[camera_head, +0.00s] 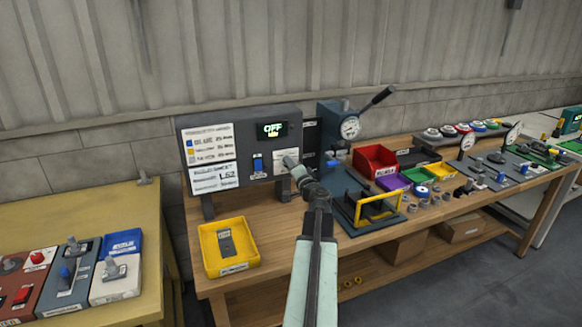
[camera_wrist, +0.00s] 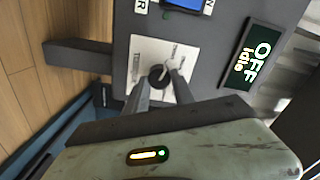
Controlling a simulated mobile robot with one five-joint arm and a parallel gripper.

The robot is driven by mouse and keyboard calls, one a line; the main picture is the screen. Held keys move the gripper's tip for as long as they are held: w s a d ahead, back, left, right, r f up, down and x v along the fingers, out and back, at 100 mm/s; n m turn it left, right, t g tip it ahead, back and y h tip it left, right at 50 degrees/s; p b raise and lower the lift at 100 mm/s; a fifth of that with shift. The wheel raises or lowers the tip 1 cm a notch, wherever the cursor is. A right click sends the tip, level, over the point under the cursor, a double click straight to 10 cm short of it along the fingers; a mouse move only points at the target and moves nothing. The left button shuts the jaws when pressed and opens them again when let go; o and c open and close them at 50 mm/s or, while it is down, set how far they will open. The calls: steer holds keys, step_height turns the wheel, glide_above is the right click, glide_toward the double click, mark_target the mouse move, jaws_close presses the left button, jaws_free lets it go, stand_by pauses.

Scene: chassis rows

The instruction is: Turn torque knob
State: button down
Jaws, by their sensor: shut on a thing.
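The torque knob (camera_wrist: 157,74) is a small dark round knob on a white label plate on the grey control panel (camera_head: 222,127). In the wrist view my gripper (camera_wrist: 159,80) has its two fingers on either side of the knob and is shut on it. The panel's display (camera_wrist: 252,55) reads "OFF Idle" and also glows green in the head view (camera_head: 272,130). In the head view my gripper (camera_head: 293,166) reaches the panel's lower right and hides the knob.
A blue switch (camera_head: 258,165) sits left of the knob. A yellow bin (camera_head: 253,258) stands on the bench below the panel. A press with a gauge (camera_head: 349,127) stands to the right, beside red (camera_head: 374,158) and other bins. Another bench with switch boxes is at left.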

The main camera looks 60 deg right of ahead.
steer(key=shift+s, duration=0.1)
stand_by(0.3)
steer(key=c, duration=1.1)
jaws_free()
steer(key=shift+o, duration=0.2)
steer(key=v, duration=0.7)
steer(key=shift+s+a, duration=0.25)
steer(key=shift+s, duration=0.05)
